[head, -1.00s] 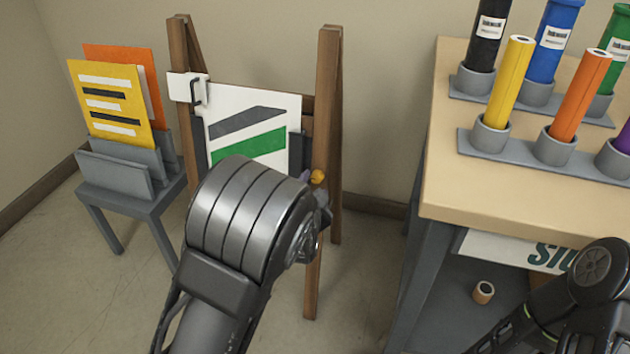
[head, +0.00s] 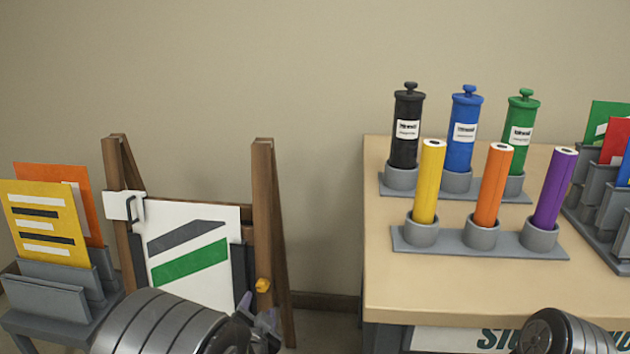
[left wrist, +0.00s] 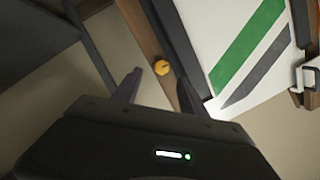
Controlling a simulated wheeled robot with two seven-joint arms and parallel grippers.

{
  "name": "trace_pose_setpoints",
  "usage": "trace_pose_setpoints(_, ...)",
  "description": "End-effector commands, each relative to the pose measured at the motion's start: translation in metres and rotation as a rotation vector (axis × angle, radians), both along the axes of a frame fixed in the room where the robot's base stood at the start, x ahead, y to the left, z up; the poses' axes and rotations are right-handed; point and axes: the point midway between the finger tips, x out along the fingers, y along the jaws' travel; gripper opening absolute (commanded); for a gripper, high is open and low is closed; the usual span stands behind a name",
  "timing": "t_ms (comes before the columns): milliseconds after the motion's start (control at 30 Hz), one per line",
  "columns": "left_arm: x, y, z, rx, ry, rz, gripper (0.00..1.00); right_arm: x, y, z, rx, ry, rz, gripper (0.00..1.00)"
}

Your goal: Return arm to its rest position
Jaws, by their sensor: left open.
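My left arm comes in at the bottom left of the head view, and its gripper (head: 262,328) is partly visible in front of the easel's lower right. In the left wrist view the two fingers of the left gripper (left wrist: 145,80) are apart, with nothing between them.
A wooden easel (head: 263,200) holds a white board (head: 190,218) with grey and green stripes. A rack (head: 45,295) with yellow and orange cards stands left. A table (head: 400,290) on the right bears upright rolls, labelled canisters (head: 459,140) and a card rack (head: 595,200). Bare wall lies behind.

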Motion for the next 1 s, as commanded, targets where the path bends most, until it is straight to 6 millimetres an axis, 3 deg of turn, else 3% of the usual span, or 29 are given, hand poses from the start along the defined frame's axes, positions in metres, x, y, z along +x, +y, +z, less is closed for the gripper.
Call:
trace_pose_setpoints(67,-0.007,-0.007,-0.014,-0.080,0.049,0.006,0.50,0.000,0.000,0.000,0.000,0.000,0.000,0.36)
trace_pose_setpoints(167,-0.027,-0.038,-0.047,-0.193,0.156,-0.020,0.50,0.000,0.000,0.000,0.000,0.000,0.000,0.36)
trace_pose_setpoints(267,-0.063,-0.057,-0.103,-0.306,0.328,-0.005,0.50,0.000,0.000,0.000,0.000,0.000,0.000,0.36)
trace_pose_setpoints(400,-0.138,-0.069,-0.188,-0.468,0.620,0.086,0.50,0.000,0.000,0.000,0.000,0.000,0.000,0.36)
trace_pose_setpoints(533,-0.221,-0.081,-0.247,-0.615,0.887,0.201,0.50,0.000,0.000,0.000,0.000,0.000,0.000,0.36)
trace_pose_setpoints(600,-0.257,-0.088,-0.263,-0.684,0.995,0.253,0.50,0.000,0.000,0.000,0.000,0.000,0.000,0.36)
trace_pose_setpoints(700,-0.292,-0.097,-0.275,-0.761,1.099,0.300,0.50,0.000,0.000,0.000,0.000,0.000,0.000,0.36)
trace_pose_setpoints(867,-0.320,-0.105,-0.283,-0.867,1.178,0.358,0.50,0.000,0.000,0.000,0.000,0.000,0.000,0.36)
trace_pose_setpoints(1000,-0.329,-0.090,-0.293,-0.951,1.194,0.462,0.50,0.000,0.000,0.000,0.000,0.000,0.000,0.36)
